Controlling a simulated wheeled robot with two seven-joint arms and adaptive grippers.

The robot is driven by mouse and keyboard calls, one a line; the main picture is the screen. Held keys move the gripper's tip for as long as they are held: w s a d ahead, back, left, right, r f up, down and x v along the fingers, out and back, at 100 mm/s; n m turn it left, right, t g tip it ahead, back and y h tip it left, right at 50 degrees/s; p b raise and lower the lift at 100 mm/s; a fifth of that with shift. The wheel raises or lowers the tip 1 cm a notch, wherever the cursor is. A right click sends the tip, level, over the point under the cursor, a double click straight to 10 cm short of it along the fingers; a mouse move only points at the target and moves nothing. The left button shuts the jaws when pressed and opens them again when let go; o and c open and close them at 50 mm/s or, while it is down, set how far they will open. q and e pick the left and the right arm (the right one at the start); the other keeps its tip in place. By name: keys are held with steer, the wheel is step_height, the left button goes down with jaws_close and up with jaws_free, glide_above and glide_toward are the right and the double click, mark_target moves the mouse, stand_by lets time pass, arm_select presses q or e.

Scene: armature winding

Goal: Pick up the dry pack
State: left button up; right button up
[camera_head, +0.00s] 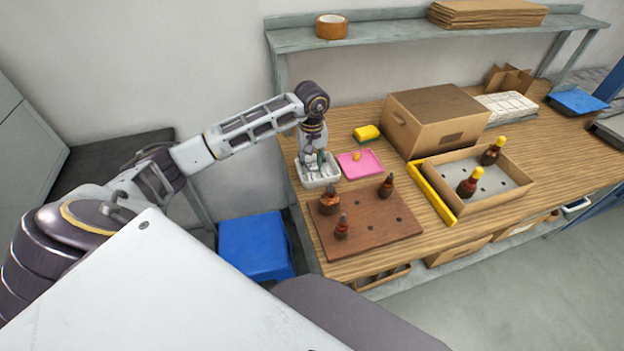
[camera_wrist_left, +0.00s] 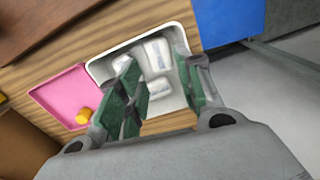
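Several white dry packs (camera_wrist_left: 157,54) lie in a white tray (camera_wrist_left: 98,70) in the left wrist view. In the head view the tray (camera_head: 303,179) stands at the left edge of the wooden bench. My left gripper (camera_head: 317,161) points down over the tray. In the left wrist view its two green fingers (camera_wrist_left: 163,83) are spread apart, with white packs showing between and beyond them. No pack is visibly held. The fingers partly hide the packs, and I cannot tell whether they touch one. My right gripper is not in view.
A pink tray (camera_head: 371,167) with a small yellow item lies next to the white tray. A brown board (camera_head: 378,228) with several dark parts is in front. A yellow block (camera_head: 367,133), a closed carton (camera_head: 440,117) and an open box (camera_head: 523,179) stand right. A blue bin (camera_head: 255,247) is below.

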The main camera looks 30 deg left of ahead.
mark_target(312, 177)
arm_select(q)
steer(key=shift+s+d+f+p, duration=0.1)
steer(key=shift+f+p, duration=0.05)
steer(key=shift+f, duration=0.65)
steer(key=shift+s+d+f+p, duration=0.1)
steer(key=shift+f+p, duration=0.05)
steer(key=shift+f, duration=1.65)
steer(key=c, duration=0.4)
